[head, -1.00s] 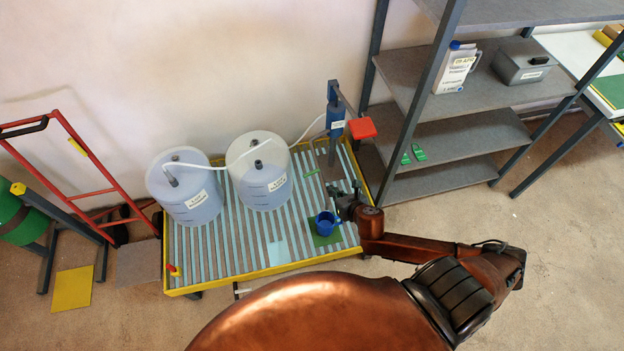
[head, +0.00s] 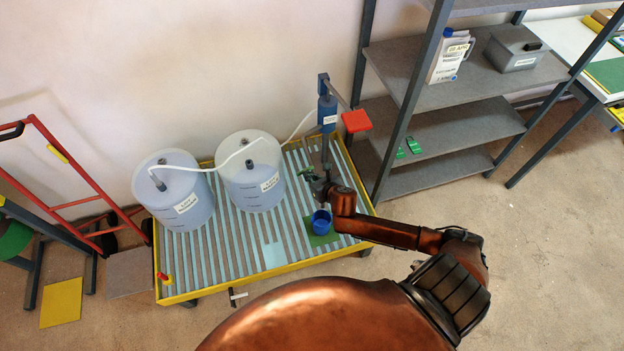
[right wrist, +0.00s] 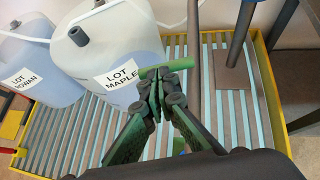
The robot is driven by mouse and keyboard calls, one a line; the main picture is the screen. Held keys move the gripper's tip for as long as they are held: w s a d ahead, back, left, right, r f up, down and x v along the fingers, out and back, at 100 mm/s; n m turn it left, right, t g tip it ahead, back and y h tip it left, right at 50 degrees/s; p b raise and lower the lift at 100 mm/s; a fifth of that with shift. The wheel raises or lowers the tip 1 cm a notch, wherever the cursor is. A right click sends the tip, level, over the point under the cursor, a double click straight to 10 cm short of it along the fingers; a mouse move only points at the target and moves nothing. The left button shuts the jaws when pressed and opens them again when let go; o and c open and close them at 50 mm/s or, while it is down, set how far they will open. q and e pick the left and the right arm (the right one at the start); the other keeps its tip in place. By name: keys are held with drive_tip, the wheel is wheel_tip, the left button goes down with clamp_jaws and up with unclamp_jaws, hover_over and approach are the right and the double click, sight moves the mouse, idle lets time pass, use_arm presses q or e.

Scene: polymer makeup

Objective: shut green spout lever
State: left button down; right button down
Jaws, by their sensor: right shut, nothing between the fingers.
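The green spout lever (right wrist: 181,66) is a short green bar in the right wrist view, low by the pump's pipe (right wrist: 194,60). In the head view it is a small green piece (head: 306,172), partly hidden by my gripper. My right gripper (right wrist: 153,76) is shut and empty, its fingertips at the lever's left part; I cannot tell whether they touch it. In the head view, my right gripper (head: 315,180) is beside the foot of the blue pump (head: 327,112). A blue mug (head: 321,222) stands below it on a green mat (head: 324,239). My left gripper is out of view.
Two translucent drums, LOT MAPLE (right wrist: 112,62) and LOT ROWAN (right wrist: 35,72), stand left of the gripper on the yellow-edged slatted platform (head: 250,272). A white hose (head: 215,166) links them to the pump. A grey shelf rack (head: 450,130) stands close on the right.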

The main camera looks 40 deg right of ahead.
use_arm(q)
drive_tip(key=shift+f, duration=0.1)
use_arm(e)
drive_tip(key=shift+w+f, duration=0.2)
drive_tip(key=shift+w, duration=0.1)
